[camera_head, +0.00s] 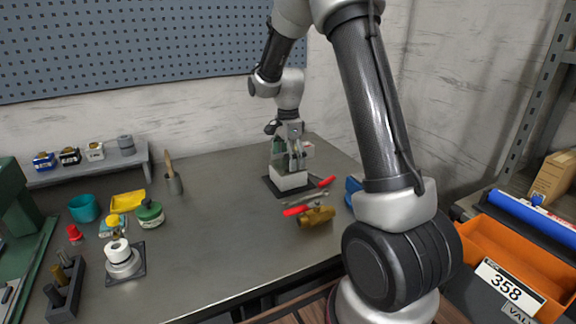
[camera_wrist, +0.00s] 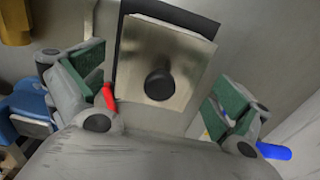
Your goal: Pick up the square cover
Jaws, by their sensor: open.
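The square cover (camera_wrist: 145,85) is a shiny metal plate with a round black knob (camera_wrist: 159,84) in its middle. It shows in the upper middle of the wrist view, above a black square base (camera_wrist: 190,16). My gripper (camera_wrist: 160,82) is open, with a green-padded finger on either side of the cover and gaps between. In the head view, my gripper (camera_head: 291,158) points down over a pale block (camera_head: 289,180) on the black base (camera_head: 270,188). The cover and knob are hard to make out there behind the fingers. I cannot tell the height gap.
A brass valve (camera_head: 318,216) with a red handle and a red-handled tool (camera_head: 318,187) lie close in front. A blue item (camera_head: 353,187) is to the right. A brush cup (camera_head: 174,184), green jar (camera_head: 149,212) and teal cup (camera_head: 84,208) stand left. The table middle is clear.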

